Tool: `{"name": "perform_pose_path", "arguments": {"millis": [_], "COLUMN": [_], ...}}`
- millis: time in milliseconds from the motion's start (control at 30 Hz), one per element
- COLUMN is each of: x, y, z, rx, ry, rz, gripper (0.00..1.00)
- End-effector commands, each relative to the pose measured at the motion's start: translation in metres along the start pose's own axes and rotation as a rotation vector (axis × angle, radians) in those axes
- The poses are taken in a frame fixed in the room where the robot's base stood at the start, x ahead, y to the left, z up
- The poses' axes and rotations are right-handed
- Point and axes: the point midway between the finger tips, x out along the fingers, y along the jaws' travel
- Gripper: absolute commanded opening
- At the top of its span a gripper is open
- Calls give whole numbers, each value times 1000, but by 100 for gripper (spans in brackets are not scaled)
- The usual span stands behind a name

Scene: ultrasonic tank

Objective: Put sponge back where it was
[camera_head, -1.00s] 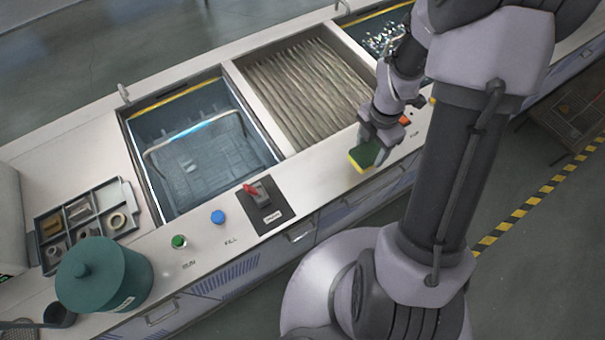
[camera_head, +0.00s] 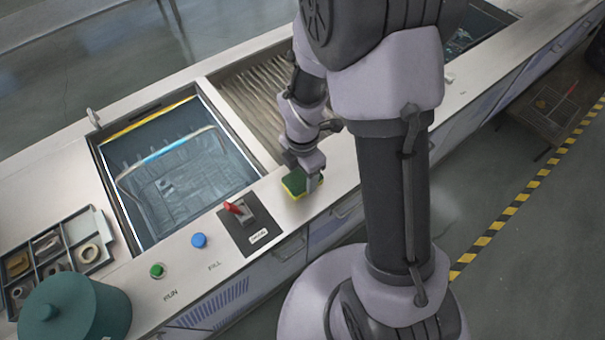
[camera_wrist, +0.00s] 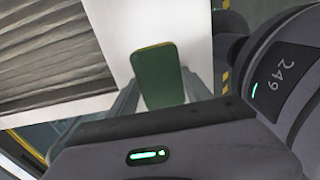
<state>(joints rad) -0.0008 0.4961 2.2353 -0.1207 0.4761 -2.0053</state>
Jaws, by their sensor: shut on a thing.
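The sponge (camera_head: 298,183) is green on top and yellow below. In the head view it is at the white counter's front strip, to the right of the red-handled switch. My gripper (camera_head: 304,178) is shut on the sponge, with its fingers pointing down. The wrist view shows the sponge's green face (camera_wrist: 158,76) between the fingers, over the white counter. I cannot tell whether the sponge touches the counter or is held just above it.
A water-filled tank (camera_head: 175,165) with a wire basket lies left of my gripper. A ribbed basin (camera_head: 245,100) is behind it. The red-handled switch (camera_head: 240,212), a blue button (camera_head: 199,240), a green button (camera_head: 157,270), a sorting tray (camera_head: 88,222) and a teal pot (camera_head: 75,310) stand further left.

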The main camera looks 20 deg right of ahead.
Motion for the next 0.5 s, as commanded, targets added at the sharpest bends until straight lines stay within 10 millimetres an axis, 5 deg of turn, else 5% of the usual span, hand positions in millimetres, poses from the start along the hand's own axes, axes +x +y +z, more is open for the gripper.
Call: {"name": "perform_pose_path", "arguments": {"millis": [33,67,167,500], "x": [3,2,2,-5], "y": [0,0,0,0], "z": [0,0,0,0], "rx": [0,0,0,0], "ry": [0,0,0,0], "rz": [0,0,0,0], "gripper": [20,61,79,79]}}
